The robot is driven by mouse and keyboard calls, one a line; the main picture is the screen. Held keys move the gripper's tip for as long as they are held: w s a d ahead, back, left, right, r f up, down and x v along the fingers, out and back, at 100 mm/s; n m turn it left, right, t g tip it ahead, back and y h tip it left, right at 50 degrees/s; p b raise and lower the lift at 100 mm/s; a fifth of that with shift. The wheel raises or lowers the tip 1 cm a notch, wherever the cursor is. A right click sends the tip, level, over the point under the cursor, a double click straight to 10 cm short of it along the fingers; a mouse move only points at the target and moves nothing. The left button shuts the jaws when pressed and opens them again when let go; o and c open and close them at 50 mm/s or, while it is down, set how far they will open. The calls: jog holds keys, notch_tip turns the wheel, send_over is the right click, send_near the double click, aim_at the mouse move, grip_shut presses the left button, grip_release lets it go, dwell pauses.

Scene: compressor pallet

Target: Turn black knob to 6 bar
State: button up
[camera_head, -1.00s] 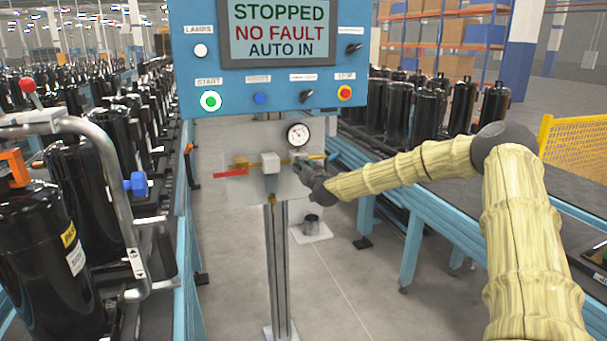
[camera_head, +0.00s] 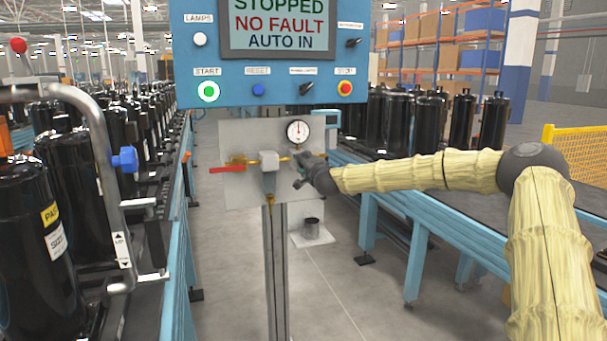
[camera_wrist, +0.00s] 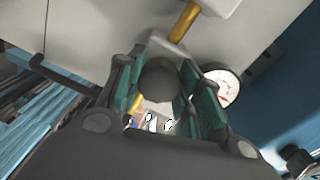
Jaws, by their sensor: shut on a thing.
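The black knob (camera_wrist: 160,80) shows in the wrist view as a dark round cap between my two fingers. In the head view my gripper (camera_head: 302,170) is at the right part of the grey plate, just below the pressure gauge (camera_head: 298,131), and hides the knob. My gripper is shut on the black knob. The gauge is white and round with a dark rim; its needle looks close to upright in the head view, but the numbers are too small to read. The gauge also shows beside the right finger in the wrist view (camera_wrist: 222,88).
A red lever (camera_head: 226,169) and brass fittings sit at the left of the plate (camera_head: 240,135). The blue control panel (camera_head: 270,72) hangs just above, with a start button and a stop button. Conveyors with black tanks stand on both sides.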

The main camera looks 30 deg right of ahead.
jog(key=m+b, duration=0.5)
jog(key=shift+d+f, duration=0.1)
jog(key=shift+f, duration=0.2)
jog(key=shift+r+m+b, duration=0.2)
jog(key=shift+m+b, duration=1)
jog(key=shift+m, duration=0.1)
jog(key=o, duration=1)
jog(key=shift+o, duration=0.2)
jog(key=shift+r, duration=0.1)
